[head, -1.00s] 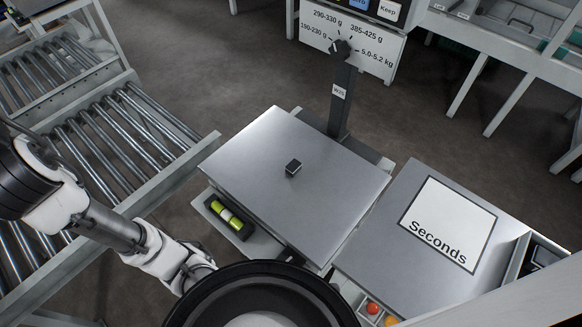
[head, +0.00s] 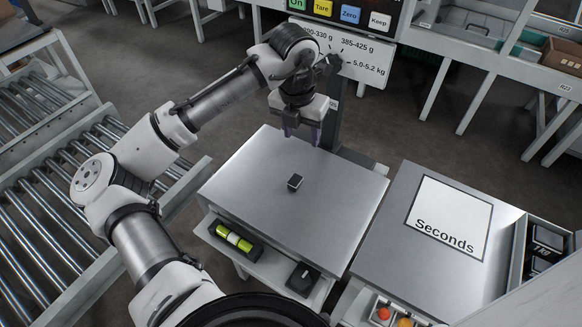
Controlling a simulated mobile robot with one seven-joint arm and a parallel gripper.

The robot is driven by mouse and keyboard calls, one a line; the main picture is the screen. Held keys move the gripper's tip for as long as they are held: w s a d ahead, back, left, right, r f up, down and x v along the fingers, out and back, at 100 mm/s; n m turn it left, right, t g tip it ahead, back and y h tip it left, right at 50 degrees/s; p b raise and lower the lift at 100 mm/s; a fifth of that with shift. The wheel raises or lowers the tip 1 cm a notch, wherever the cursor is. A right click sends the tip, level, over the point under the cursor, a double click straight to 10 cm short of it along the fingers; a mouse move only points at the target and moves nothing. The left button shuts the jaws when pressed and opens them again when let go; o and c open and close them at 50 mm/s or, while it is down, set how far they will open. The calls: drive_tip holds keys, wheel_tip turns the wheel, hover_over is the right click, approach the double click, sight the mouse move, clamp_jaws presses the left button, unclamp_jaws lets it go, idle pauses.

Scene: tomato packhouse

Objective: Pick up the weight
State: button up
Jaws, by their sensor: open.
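My gripper (head: 302,134) points down over the far edge of the platform. Its two fingers are apart with nothing between them. In the picture it is above the block and apart from it. A second, larger dark block with a knob (head: 303,278) sits on the shelf under the platform's near edge.
The scale's column and display (head: 340,18) stand behind my gripper. A steel table with a "Seconds" sign (head: 448,216) is at right; a roller conveyor (head: 50,185) is at left.

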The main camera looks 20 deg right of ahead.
wheel_tip(320, 180, down, 2)
drive_tip(key=a+m+y, duration=0.1)
drive_tip(key=a, duration=0.1)
hover_over(295, 179)
drive_tip(key=shift+g, duration=0.3)
drive_tip(key=f, duration=0.7)
drive_tip(key=shift+s+a+f, duration=0.1)
drive_tip(key=shift+s+a, duration=0.05)
drive_tip(key=shift+s, duration=0.1)
drive_tip(key=shift+w+d+f+p, duration=0.1)
drive_tip(key=shift+f+p, duration=0.2)
drive_tip(key=shift+f, duration=1.25)
drive_tip(key=shift+w+d+f+p, duration=0.1)
drive_tip(key=shift+f+p, duration=0.2)
drive_tip(key=shift+f, duration=1.2)
clamp_jaws()
drive_tip(key=shift+r, duration=0.1)
